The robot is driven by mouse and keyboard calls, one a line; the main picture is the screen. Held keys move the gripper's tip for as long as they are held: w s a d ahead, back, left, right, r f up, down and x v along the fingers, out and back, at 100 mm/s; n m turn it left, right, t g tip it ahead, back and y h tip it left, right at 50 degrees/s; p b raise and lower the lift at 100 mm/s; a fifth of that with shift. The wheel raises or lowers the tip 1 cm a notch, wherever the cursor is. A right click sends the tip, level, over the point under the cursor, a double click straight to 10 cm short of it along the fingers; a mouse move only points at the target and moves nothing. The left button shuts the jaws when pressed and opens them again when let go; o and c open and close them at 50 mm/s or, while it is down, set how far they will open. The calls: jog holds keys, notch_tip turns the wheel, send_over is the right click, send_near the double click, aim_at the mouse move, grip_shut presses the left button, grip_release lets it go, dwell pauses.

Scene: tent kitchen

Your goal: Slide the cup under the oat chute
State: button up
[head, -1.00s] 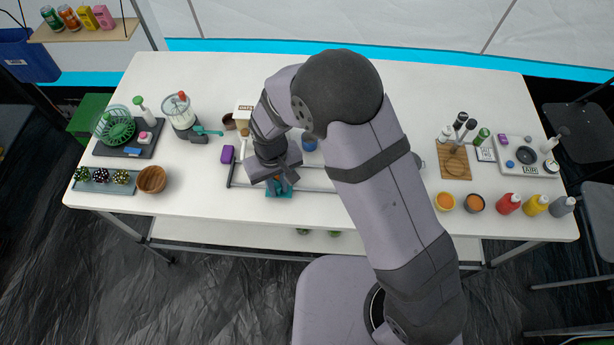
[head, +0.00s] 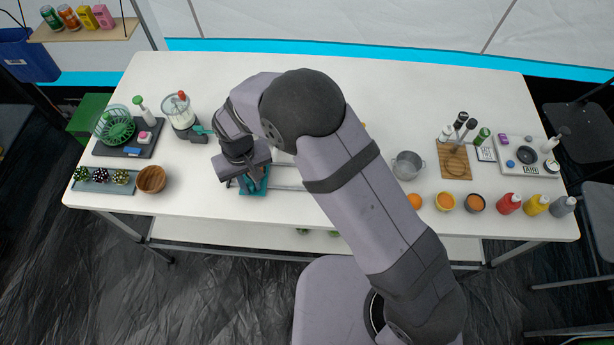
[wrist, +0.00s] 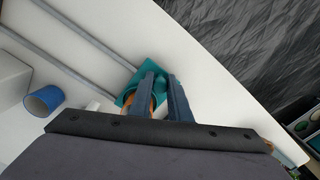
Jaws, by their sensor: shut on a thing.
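My gripper (head: 255,183) is low over the front left-middle of the table, at a teal square carriage (head: 247,192) by two grey rails (head: 285,187). The oat chute cannot be made out; my arm covers the table behind the rails in the head view.
A blue cup (wrist: 45,99) lies or stands near a white block (wrist: 10,80) in the wrist view. A wooden bowl (head: 151,179) and a jar with a red top (head: 181,112) are left of my gripper.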

jog(key=shift+a, duration=1.4)
jog(key=o, duration=0.8)
jog(key=shift+r, duration=0.1)
jog(key=shift+r+p, duration=2.6)
jog(key=shift+r, duration=0.85)
